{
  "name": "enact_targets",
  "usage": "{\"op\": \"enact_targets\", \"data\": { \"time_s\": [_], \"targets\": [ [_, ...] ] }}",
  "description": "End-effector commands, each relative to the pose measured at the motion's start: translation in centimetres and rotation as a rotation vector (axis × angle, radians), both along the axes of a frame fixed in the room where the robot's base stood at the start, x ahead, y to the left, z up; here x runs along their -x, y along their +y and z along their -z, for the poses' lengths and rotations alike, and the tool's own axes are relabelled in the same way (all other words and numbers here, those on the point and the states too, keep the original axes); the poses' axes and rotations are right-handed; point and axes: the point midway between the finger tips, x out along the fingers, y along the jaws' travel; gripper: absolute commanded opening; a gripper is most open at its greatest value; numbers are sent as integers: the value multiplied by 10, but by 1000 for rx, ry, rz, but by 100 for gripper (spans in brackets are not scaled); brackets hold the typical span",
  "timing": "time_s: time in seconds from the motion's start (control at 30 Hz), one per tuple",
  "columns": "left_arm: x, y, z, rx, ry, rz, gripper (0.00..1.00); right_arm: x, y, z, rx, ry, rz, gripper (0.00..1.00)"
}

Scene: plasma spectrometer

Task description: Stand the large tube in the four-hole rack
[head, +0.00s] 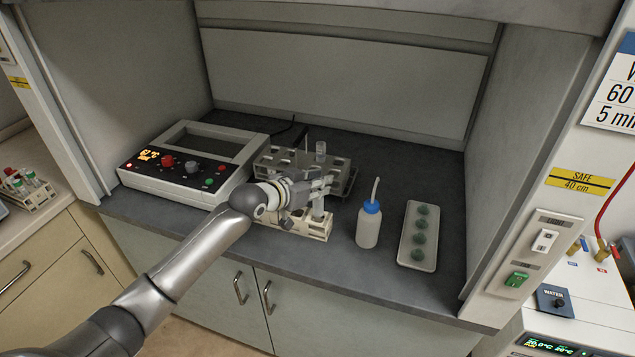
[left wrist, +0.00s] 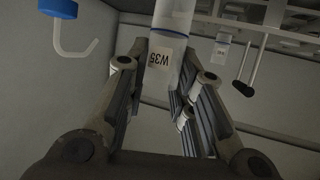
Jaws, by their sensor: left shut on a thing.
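My left gripper (head: 322,186) is shut on a large clear tube (head: 318,208), which stands about upright between the fingers. In the left wrist view the tube (left wrist: 170,50) carries a label reading W35, and the fingers (left wrist: 172,95) lie on both sides of it. A low beige rack (head: 312,228) is directly below the gripper at the front of the bench. The tube's lower end is at or just above this rack; I cannot tell whether it is inside a hole. My wrist and fingers hide part of the rack and its holes. My right gripper is not in view.
A grey rack (head: 275,158) with another tube (head: 320,150) stands just behind. A control box (head: 185,165) is to the left. A blue-capped wash bottle (head: 368,225) and a white tray (head: 417,258) with several green items are to the right.

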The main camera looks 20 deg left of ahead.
Motion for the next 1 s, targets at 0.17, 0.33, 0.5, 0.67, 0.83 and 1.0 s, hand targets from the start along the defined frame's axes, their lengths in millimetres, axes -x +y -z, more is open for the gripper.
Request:
{"op": "enact_targets", "data": {
  "time_s": [0.17,0.33,0.5,0.67,0.83,1.0],
  "targets": [
    [0,0,8,0,1,0,0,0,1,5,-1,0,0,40],
    [0,0,15,0,1,0,0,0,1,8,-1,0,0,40],
    [0,0,22,0,0,0,0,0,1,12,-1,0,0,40],
    [0,0,28,0,0,0,0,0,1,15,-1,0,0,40],
    [0,0,35,0,0,0,0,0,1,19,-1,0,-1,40],
    [0,0,39,0,0,0,0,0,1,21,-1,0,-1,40]
  ]
}}
